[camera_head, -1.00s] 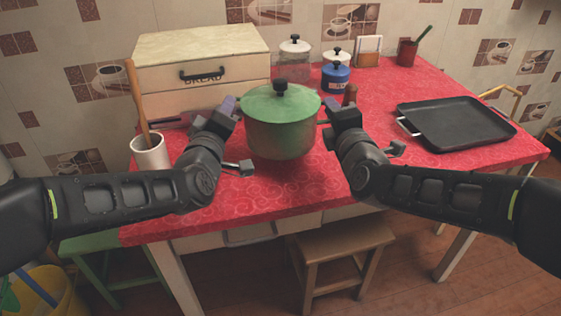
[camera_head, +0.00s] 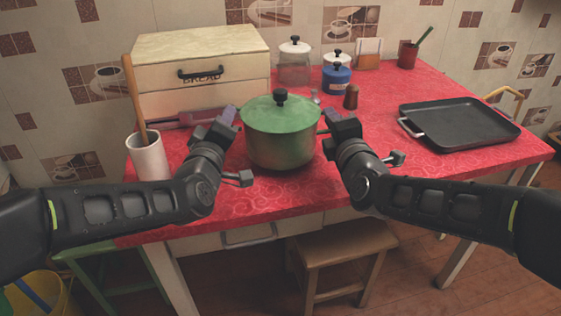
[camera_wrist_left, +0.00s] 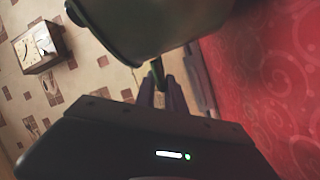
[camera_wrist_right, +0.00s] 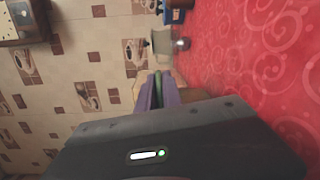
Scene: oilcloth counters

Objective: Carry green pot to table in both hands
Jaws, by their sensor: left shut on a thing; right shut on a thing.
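The green pot (camera_head: 281,146) is upright with its lid (camera_head: 281,112) on, over the front middle of the red table (camera_head: 400,185). I cannot tell whether its base touches the cloth. My left gripper (camera_head: 234,116) is at the pot's left side, shut on a handle, which is mostly hidden by the fingers. The left wrist view shows the pot's side (camera_wrist_left: 150,28) just beyond these fingers (camera_wrist_left: 160,92). My right gripper (camera_head: 325,118) is shut on the handle at the pot's right side. A green bit shows between its fingers (camera_wrist_right: 156,92) in the right wrist view.
A bread box (camera_head: 200,75) and a white crock (camera_head: 148,157) with a wooden handle stand at the left. A brown shaker (camera_head: 351,97) and blue canister (camera_head: 336,78) are behind the pot. A black griddle pan (camera_head: 460,123) lies at the right. A stool (camera_head: 340,246) stands below the front edge.

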